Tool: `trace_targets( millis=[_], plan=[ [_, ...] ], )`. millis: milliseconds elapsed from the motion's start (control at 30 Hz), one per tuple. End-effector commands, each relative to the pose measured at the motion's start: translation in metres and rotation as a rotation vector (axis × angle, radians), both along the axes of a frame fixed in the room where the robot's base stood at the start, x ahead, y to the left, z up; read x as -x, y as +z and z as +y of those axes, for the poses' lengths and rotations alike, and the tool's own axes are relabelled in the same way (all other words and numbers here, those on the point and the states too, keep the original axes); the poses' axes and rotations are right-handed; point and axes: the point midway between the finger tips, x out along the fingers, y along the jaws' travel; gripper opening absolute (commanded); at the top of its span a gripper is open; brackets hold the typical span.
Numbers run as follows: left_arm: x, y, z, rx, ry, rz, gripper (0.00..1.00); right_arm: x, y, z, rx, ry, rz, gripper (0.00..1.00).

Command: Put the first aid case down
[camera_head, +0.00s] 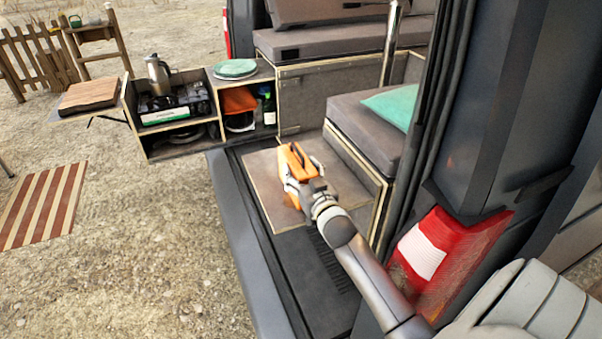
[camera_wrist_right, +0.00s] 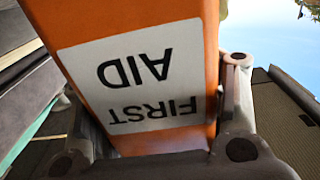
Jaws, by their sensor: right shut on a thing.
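The first aid case (camera_head: 292,163) is orange. In the head view it is at my right gripper (camera_head: 297,178), over the wooden board on the van floor. I cannot tell whether it touches the board. In the right wrist view the case (camera_wrist_right: 205,30) fills the middle, with a white label reading FIRST AID upside down. My right gripper's fingers (camera_wrist_right: 160,150) stand on both sides of it, and the gripper is shut on it. My left gripper is not in view.
The wooden board (camera_head: 262,190) lies inside the tailgate. A cushioned bench (camera_head: 365,125) with a green pillow (camera_head: 392,106) stands right of it. A kitchen unit (camera_head: 200,140) with a kettle (camera_head: 158,75) is at the left. The red tail light (camera_head: 440,255) and van pillar are near my arm.

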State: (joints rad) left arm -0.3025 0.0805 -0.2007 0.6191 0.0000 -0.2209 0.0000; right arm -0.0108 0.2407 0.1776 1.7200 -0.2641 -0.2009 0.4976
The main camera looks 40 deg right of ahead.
Motion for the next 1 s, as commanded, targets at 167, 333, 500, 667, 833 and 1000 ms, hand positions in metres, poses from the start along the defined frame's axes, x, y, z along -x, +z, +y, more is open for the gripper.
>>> trace_targets(
  millis=[167, 333, 500, 667, 833, 1000],
  plan=[
    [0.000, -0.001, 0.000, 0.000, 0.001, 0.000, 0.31, 0.000, -0.002, 0.000, 0.000, 0.000, 0.001, 0.74],
    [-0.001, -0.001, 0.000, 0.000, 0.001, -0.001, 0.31, 0.000, -0.002, 0.000, 0.000, 0.000, 0.000, 0.88],
    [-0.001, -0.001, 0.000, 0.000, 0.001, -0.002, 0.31, 0.000, -0.002, 0.000, 0.000, 0.000, 0.000, 0.88],
    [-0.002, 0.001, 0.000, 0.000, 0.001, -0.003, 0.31, 0.000, 0.001, 0.000, 0.000, 0.000, 0.000, 0.88],
    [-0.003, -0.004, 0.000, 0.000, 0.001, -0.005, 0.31, 0.014, -0.002, 0.003, 0.000, 0.000, 0.001, 0.88],
    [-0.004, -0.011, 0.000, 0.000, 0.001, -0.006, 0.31, 0.043, -0.004, 0.011, -0.001, 0.001, 0.002, 0.88]
  ],
)
